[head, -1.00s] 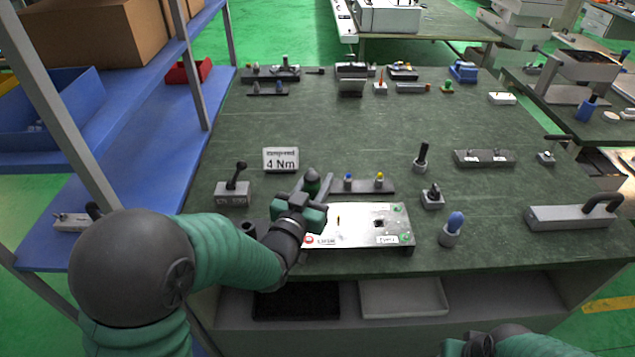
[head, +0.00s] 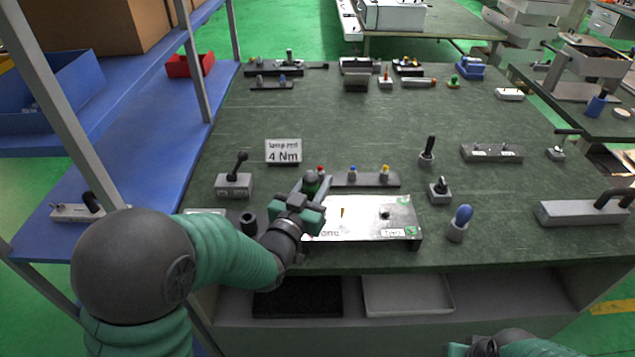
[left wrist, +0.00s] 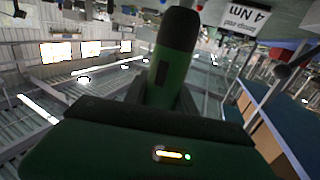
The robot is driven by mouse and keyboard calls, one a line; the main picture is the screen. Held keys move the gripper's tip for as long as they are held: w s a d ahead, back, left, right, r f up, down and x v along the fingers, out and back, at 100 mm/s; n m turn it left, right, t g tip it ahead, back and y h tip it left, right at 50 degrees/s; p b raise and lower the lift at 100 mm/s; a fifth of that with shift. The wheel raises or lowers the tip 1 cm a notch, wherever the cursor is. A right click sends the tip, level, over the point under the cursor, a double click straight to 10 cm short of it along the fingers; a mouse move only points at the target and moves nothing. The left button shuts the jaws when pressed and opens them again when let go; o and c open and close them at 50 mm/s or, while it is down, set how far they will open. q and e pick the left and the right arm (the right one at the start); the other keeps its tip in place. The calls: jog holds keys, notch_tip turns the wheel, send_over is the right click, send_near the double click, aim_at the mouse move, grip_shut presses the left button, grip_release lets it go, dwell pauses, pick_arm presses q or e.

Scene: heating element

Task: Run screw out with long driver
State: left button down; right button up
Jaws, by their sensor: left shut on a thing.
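My left gripper (head: 310,192) is shut on the long driver (head: 311,178), whose dark rounded handle stands up from the jaws. In the left wrist view the driver (left wrist: 172,60) shows as a green shaft-like handle with a black end. The gripper is over the left end of a bright metal plate (head: 365,220), and the driver's tip is hidden behind it. The plate has a small upright brownish piece (head: 342,212), a dark fitting (head: 385,214) and labels reading ONE and TWO. I cannot tell whether the driver touches a screw. My right gripper (head: 458,349) is partly in view at the bottom edge.
A rack with red, blue and yellow tops (head: 365,180) stands just behind the plate. A 4 Nm sign (head: 284,151) and a grey block with a black handle (head: 235,185) are at left. A blue-topped tool (head: 459,222) stands at right.

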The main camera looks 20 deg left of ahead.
aim_at(314, 174)
pick_arm(q)
jog(key=shift+r, duration=0.1)
dwell(0.3)
jog(key=shift+b, duration=0.35)
jog(key=shift+s+f+b, duration=0.1)
jog(key=shift+f+b, duration=0.4)
jog(key=shift+s+f+b, duration=0.15)
jog(key=shift+f+b, duration=0.25)
jog(key=shift+f, duration=0.1)
dwell(1.3)
jog(key=shift+r, duration=0.1)
notch_tip(314, 174, up, 5)
jog(key=p, duration=0.3)
jog(key=shift+r+p, duration=0.2)
jog(key=shift+p, duration=0.2)
jog(key=shift+w, duration=0.2)
